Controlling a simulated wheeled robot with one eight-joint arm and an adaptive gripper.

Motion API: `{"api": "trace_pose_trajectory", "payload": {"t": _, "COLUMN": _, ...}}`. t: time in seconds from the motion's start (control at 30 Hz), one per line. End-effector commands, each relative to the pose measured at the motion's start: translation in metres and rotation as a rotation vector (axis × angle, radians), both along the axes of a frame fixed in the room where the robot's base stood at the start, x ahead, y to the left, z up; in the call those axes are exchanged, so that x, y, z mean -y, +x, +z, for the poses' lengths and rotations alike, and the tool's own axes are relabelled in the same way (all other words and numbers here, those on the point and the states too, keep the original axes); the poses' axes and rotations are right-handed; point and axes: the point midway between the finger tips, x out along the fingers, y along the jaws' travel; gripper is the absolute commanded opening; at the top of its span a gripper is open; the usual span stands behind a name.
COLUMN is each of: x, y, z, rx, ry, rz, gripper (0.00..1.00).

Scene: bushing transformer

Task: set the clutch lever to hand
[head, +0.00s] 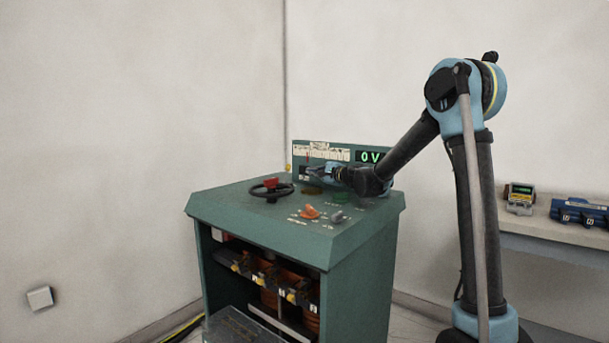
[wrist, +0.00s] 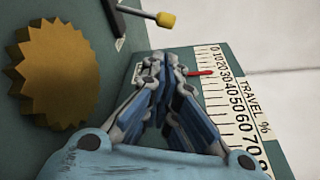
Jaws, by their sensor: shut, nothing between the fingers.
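My gripper (head: 312,172) is shut and empty over the back of the green control desk (head: 232,202). In the wrist view my gripper (wrist: 158,62) points up the panel, its fingertips beside a small metal bracket with a slot. A dark lever with a yellow tip (wrist: 166,19) stands just beyond the fingertips, apart from them; it looks like the clutch lever, but no readable label confirms it. A yellow tip (head: 288,167) also shows at the back left of the desk in the head view. The hand position marking cannot be read.
A gold toothed wheel (wrist: 55,75) lies left of my fingers. A travel scale (wrist: 236,105) with a red pointer (wrist: 201,73) lies right. The desk carries a black handwheel (head: 258,190), an orange knob (head: 310,212) and a 0 V display (head: 370,156).

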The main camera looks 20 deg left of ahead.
Motion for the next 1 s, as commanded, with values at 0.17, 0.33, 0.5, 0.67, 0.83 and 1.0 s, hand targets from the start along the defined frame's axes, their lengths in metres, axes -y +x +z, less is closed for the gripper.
{"api": "trace_pose_trajectory", "payload": {"t": 0.17, "x": -0.016, "y": 0.010, "z": -0.002, "rx": 0.001, "ry": -0.001, "rz": 0.002, "gripper": 0.00}}
{"api": "trace_pose_trajectory", "payload": {"t": 0.33, "x": -0.038, "y": 0.026, "z": -0.004, "rx": 0.000, "ry": -0.001, "rz": 0.001, "gripper": 0.00}}
{"api": "trace_pose_trajectory", "payload": {"t": 0.5, "x": -0.059, "y": 0.040, "z": -0.006, "rx": 0.000, "ry": -0.001, "rz": 0.001, "gripper": 0.00}}
{"api": "trace_pose_trajectory", "payload": {"t": 0.67, "x": -0.072, "y": 0.050, "z": -0.007, "rx": 0.000, "ry": -0.001, "rz": 0.001, "gripper": 0.00}}
{"api": "trace_pose_trajectory", "payload": {"t": 0.83, "x": -0.079, "y": 0.054, "z": -0.008, "rx": 0.001, "ry": -0.001, "rz": 0.000, "gripper": 0.00}}
{"api": "trace_pose_trajectory", "payload": {"t": 1.0, "x": -0.080, "y": 0.055, "z": -0.008, "rx": 0.001, "ry": -0.001, "rz": 0.000, "gripper": 0.00}}
